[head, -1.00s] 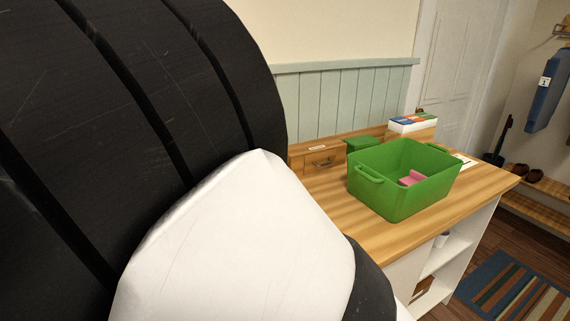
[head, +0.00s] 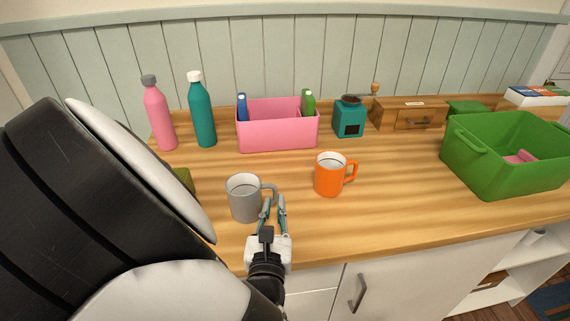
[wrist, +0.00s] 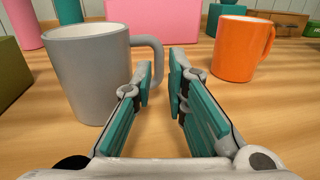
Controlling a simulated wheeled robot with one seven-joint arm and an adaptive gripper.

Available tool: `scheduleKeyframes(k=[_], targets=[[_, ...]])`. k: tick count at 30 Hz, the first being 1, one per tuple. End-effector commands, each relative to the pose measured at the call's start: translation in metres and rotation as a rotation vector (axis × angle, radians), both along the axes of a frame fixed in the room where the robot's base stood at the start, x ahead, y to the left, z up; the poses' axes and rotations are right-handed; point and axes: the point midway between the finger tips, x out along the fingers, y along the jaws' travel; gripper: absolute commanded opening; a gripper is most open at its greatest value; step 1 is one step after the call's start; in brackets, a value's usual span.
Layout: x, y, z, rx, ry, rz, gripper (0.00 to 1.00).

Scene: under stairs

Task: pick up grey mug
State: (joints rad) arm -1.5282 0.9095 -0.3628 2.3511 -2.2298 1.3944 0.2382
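The grey mug (head: 243,199) stands upright on the wooden counter in the head view, its handle towards the right. It also shows at the left of the wrist view (wrist: 88,75). My gripper (head: 273,201) is just right of the mug, low over the counter, pointing away from me. In the wrist view its two teal-padded fingers (wrist: 162,78) are apart with an empty gap between them. The left fingertip is close to the mug's handle and overlaps it in view; I cannot tell if they touch.
An orange mug (head: 330,175) stands right of my gripper. Behind are a pink bin (head: 277,131), a pink bottle (head: 159,117), a teal bottle (head: 202,113) and a teal grinder (head: 349,119). A green crate (head: 490,170) is at the right. The counter between orange mug and crate is clear.

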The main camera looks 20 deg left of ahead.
Motion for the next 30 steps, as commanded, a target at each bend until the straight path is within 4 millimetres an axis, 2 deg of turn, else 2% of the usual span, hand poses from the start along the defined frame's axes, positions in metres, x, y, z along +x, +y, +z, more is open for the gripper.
scheduleKeyframes(k=[4,10,14,22,23,24,30], targets=[[0.010,0.004,-0.002,0.001,0.000,-0.001,0.14],[0.037,0.015,-0.007,0.003,-0.001,-0.002,0.14],[0.048,0.019,-0.006,0.002,0.000,-0.001,0.14],[0.050,0.020,-0.005,0.001,0.001,-0.001,0.14],[0.050,0.020,-0.005,0.001,0.001,-0.001,0.09],[0.050,0.020,-0.005,0.001,0.001,-0.001,0.00],[0.050,0.020,-0.004,0.002,0.000,-0.001,0.00]])
